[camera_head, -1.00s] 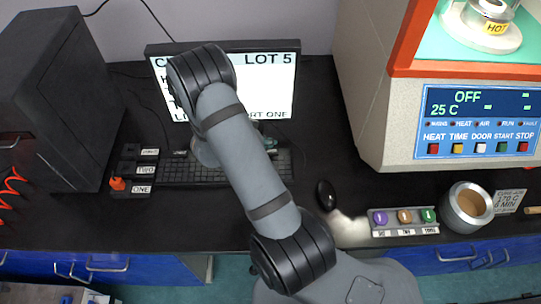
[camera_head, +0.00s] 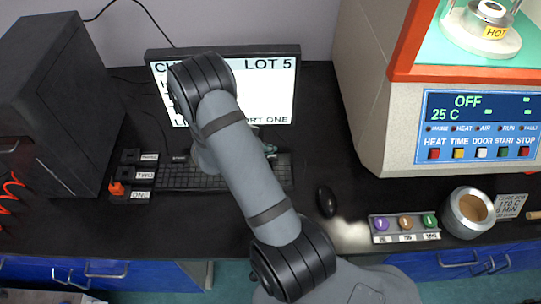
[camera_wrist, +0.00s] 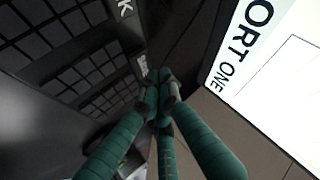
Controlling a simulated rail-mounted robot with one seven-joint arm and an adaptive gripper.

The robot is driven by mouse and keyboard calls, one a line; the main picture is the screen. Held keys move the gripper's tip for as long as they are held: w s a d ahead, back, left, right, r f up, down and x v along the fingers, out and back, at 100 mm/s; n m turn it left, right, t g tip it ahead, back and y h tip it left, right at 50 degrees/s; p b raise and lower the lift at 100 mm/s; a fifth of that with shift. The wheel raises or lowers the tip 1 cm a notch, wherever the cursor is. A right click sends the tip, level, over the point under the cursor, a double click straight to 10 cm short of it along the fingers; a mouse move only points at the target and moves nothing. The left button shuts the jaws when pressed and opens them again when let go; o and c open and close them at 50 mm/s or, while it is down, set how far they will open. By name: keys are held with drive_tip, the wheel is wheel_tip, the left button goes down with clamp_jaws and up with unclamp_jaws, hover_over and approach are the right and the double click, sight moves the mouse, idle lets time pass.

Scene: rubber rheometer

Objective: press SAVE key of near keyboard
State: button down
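The keyboard (camera_head: 190,178) lies on the black bench in front of the monitor, partly hidden by my arm. No SAVE label can be read in the head view. In the head view my arm hides most of the gripper.
The monitor (camera_head: 270,85) stands right behind the keyboard. A mouse (camera_head: 326,200) and a panel of coloured buttons (camera_head: 404,226) lie to the right. The rheometer (camera_head: 380,120) stands at the right. A dark cabinet (camera_head: 50,110) and small labelled blocks (camera_head: 130,175) are at the left.

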drive_tip(key=shift+f, duration=0.15)
idle(0.4)
drive_tip(key=shift+f+b, duration=0.3)
drive_tip(key=shift+b, duration=0.05)
drive_tip(key=shift+f+b, duration=0.35)
drive_tip(key=shift+f, duration=0.05)
idle(0.6)
drive_tip(key=shift+r, duration=0.15)
drive_tip(key=shift+r+p, duration=0.7)
drive_tip(key=shift+p, duration=0.05)
wheel_tip(320, 180, up, 5)
drive_tip(key=p, duration=0.4)
idle(0.9)
